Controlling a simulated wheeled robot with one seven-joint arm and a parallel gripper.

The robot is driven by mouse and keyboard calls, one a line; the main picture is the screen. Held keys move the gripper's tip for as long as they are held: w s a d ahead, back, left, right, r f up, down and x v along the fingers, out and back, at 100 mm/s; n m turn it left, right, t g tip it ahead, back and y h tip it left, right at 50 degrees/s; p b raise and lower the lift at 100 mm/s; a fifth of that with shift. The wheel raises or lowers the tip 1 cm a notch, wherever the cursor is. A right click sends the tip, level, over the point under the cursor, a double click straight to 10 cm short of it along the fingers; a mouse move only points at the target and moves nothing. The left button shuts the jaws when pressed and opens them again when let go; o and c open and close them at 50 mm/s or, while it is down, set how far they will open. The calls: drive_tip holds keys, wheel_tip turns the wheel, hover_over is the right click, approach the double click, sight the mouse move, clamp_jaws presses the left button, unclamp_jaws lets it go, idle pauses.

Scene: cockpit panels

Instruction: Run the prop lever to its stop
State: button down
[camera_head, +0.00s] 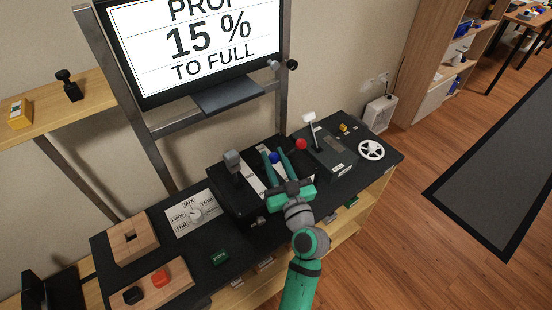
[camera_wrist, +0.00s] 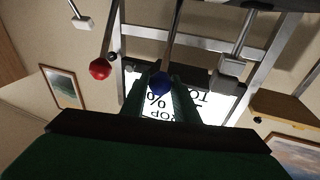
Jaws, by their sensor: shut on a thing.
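The quadrant is a black box (camera_head: 232,204) on the dark bench, with levers standing up from it. The prop lever's blue knob (camera_head: 273,157) is between the two green fingers of my gripper (camera_head: 276,156), which are shut on it. In the wrist view the blue knob (camera_wrist: 160,84) also sits between the fingertips, with its metal shaft running up out of the picture. The lever with the red knob (camera_head: 301,144) stands to the right, and the grey-handled lever (camera_head: 232,161) to the left. The screen (camera_head: 196,38) reads "PROP 15 % TO FULL". My gripper hides the lever's lower part.
A white-handled lever (camera_head: 309,118) on a grey-green box and a white wheel (camera_head: 371,150) stand to the right. A labelled card with a dial (camera_head: 193,213), wooden blocks (camera_head: 131,238) and a red button (camera_head: 159,279) lie left. A grey shelf (camera_head: 232,94) juts out below the screen.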

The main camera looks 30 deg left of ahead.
drive_tip(key=c, duration=1.4)
unclamp_jaws()
drive_tip(key=shift+f, duration=0.2)
drive_tip(key=shift+c, duration=0.2)
drive_tip(key=shift+r, duration=0.1)
drive_tip(key=v, duration=1.1)
drive_tip(key=shift+w, duration=0.15)
